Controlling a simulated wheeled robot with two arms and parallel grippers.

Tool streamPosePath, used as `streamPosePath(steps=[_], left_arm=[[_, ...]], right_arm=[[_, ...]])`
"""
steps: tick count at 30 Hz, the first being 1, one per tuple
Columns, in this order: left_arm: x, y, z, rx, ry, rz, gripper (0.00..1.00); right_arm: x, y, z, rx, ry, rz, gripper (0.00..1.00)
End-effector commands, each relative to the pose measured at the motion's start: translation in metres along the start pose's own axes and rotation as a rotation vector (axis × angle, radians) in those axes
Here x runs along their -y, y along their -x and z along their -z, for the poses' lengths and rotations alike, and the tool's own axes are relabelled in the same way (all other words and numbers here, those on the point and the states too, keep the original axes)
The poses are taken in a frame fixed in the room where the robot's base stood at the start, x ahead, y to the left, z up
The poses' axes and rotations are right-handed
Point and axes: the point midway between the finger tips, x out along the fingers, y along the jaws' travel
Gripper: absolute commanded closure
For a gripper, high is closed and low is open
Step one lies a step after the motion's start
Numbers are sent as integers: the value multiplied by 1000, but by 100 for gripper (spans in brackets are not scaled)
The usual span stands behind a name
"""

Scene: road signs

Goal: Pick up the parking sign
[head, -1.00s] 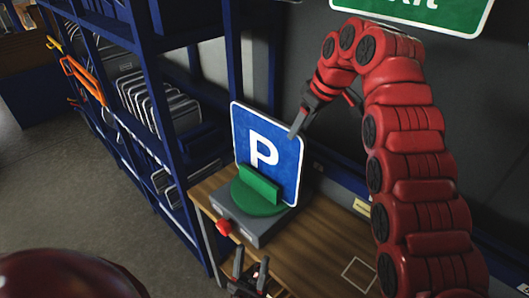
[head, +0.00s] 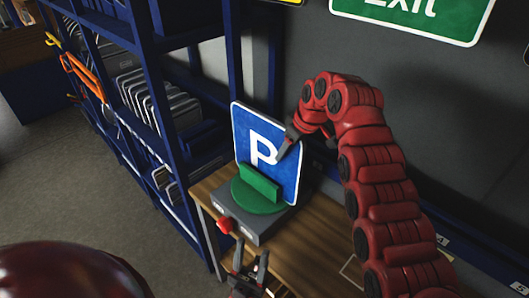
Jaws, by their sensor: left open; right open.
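The parking sign (head: 248,140) is a blue square panel with a white P and a white rim. It stands upright behind a green holder (head: 258,188) on a grey box (head: 246,222) with a red button. My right gripper (head: 284,152) is in front of the right part of the sign's face and covers part of the P; I cannot tell whether it touches. It is open, though its jaws are seen edge-on. My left gripper (head: 250,262) is open and empty at the bottom, in front of the box and below the sign.
The box stands on a wooden table (head: 310,240). A blue rack (head: 150,90) with grey panels stands close on the left. A green exit sign (head: 415,18) hangs on the dark wall behind. Orange tools (head: 85,80) hang at the far left.

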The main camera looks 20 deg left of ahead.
Motion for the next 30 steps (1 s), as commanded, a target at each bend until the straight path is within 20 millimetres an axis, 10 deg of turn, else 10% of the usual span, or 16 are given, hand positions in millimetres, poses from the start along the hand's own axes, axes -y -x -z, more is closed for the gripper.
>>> streamPosePath(steps=[11,30], left_arm=[[0,0,0,0,0,0,50],[0,0,0,0,0,0,50]], right_arm=[[0,0,0,0,0,1,100],[0,0,0,0,0,1,100]])
